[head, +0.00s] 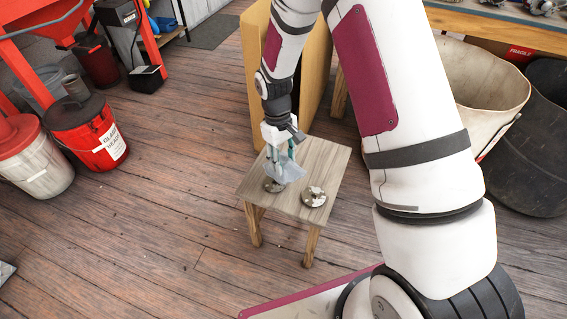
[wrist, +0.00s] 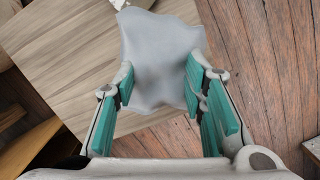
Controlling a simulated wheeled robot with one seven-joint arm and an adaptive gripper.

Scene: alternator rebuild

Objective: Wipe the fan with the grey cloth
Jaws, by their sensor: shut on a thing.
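My gripper (head: 281,153) is above a small wooden stool (head: 328,160) and points down. It is shut on the grey cloth (head: 290,173), which hangs from the fingers. In the wrist view the cloth (wrist: 160,50) spreads between and beyond the green finger pads (wrist: 160,84). Two round metal parts lie on the stool top. One (head: 271,186) is at the left, just below the cloth and partly covered by it. The other (head: 314,197) is to the right, clear of the cloth. I cannot tell for sure which is the fan, or whether the cloth touches the left part.
A tall yellow-brown board or cabinet (head: 252,75) stands behind the stool. Red and white buckets (head: 92,130) are at the left. A beige bin (head: 480,85) and a black bin (head: 540,150) are at the right. The plank floor left of the stool is clear.

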